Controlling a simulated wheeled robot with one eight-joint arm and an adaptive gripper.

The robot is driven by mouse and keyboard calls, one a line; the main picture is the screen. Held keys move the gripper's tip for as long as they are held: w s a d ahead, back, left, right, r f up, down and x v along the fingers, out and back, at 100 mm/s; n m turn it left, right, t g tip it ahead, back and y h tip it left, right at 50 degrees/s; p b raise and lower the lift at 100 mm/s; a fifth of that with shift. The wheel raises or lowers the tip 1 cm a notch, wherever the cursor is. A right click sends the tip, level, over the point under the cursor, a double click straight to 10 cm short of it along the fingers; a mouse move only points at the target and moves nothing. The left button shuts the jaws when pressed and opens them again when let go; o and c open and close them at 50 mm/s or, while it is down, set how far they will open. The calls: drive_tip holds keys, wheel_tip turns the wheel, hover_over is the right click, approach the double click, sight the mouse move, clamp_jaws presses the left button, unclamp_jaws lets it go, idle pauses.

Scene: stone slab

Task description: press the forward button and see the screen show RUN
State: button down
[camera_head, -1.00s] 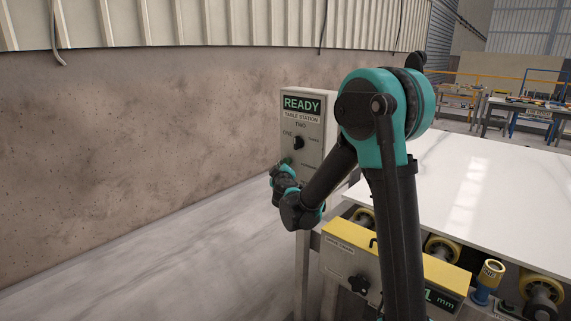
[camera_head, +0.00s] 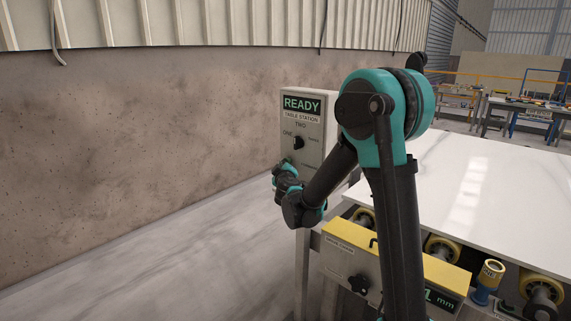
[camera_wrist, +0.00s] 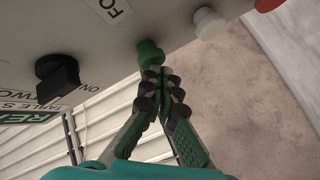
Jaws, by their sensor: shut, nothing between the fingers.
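The control box (camera_head: 313,115) labelled TABLE STATION stands at the left end of the table. Its screen (camera_head: 301,104) reads READY in green. In the wrist view, a green button (camera_wrist: 149,52) sits on the panel beside a label starting "FO". My gripper (camera_wrist: 163,72) is shut and empty, its fingertips at the green button. They look to be touching it or very close; I cannot tell whether the button is pressed in. In the head view my own wrist hides the button and the lower panel.
A black selector knob (camera_head: 298,143) is on the panel; it also shows in the wrist view (camera_wrist: 57,78). A white button (camera_wrist: 209,22) and a red button (camera_wrist: 268,4) are beside the green one. A white slab (camera_head: 480,190) lies on rollers at right.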

drive_tip(key=shift+w+d, duration=0.25)
drive_tip(key=shift+w, duration=0.05)
idle(0.5)
drive_tip(key=shift+s, duration=0.1)
drive_tip(key=shift+s+a, duration=0.6)
drive_tip(key=shift+s, duration=0.1)
idle(0.3)
drive_tip(key=s+a, duration=0.1)
drive_tip(key=s, duration=0.1)
drive_tip(key=s+a, duration=0.2)
idle(0.5)
